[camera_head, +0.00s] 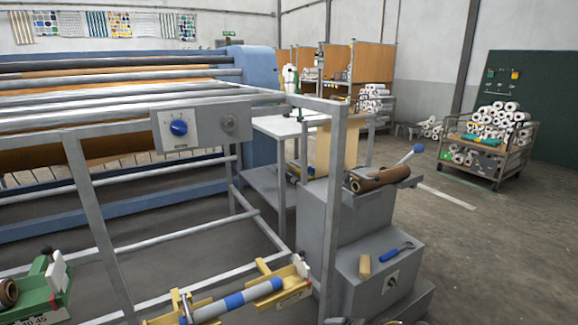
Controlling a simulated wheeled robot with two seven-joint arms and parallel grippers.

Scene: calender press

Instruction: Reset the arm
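A grey metal lever with a blue knob (418,148) tilts up to the right on the grey stepped press cabinet (355,240). Near it a brown roll (380,179) lies on a dark holder on top of the cabinet. A control box with a blue dial (178,128) is fixed to the front of the press frame. I cannot tell from this view which part the task calls the arm. Neither of my grippers shows clearly in the head view.
A blue-handled tool (393,252) and a small wooden block (365,267) lie on the cabinet's lower step. A blue-and-grey striped roller (235,301) rests on yellow supports. A green fixture (45,290) stands bottom left. A cart of rolls (487,152) stands right; floor before it is clear.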

